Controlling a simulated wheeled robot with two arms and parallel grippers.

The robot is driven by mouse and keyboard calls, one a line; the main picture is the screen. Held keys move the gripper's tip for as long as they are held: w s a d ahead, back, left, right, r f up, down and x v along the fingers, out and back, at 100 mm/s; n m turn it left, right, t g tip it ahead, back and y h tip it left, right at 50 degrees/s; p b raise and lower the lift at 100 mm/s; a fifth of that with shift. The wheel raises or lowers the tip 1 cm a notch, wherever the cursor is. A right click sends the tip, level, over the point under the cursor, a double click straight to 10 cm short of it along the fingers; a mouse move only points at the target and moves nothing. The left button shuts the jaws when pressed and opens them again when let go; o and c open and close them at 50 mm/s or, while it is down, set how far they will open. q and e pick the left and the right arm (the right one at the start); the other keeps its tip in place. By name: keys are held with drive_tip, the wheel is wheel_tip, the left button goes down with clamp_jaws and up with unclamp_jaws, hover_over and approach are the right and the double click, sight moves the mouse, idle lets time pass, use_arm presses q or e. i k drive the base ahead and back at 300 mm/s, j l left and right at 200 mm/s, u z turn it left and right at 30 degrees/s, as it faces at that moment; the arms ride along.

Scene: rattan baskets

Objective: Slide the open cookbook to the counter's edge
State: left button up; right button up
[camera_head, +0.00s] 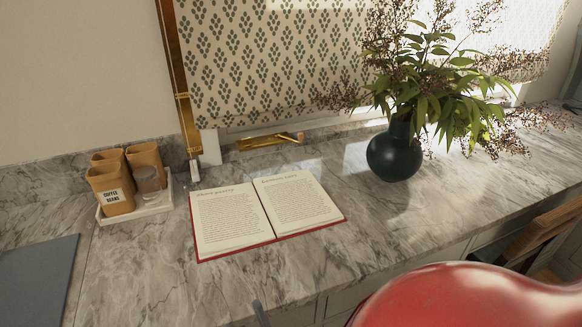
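The open cookbook (232,219) lies flat on the grey marble counter (400,220), with two printed pages and a red cover showing around the rim. Its lower edge is close to the counter's front edge, with a strip of bare marble between them. Nothing touches the book. I cannot make out either of my grippers in this view. A small dark grey piece (260,312) shows at the bottom, near the counter's front edge; I cannot tell what it is.
A dark round vase (394,157) with leafy branches stands right of the book. A white tray (136,213) with wooden canisters and a glass stands left. A grey board (36,275) is at far left. Glossy red covers the lower right.

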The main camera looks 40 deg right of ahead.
sight(226, 221)
drive_tip(key=z, duration=1.1)
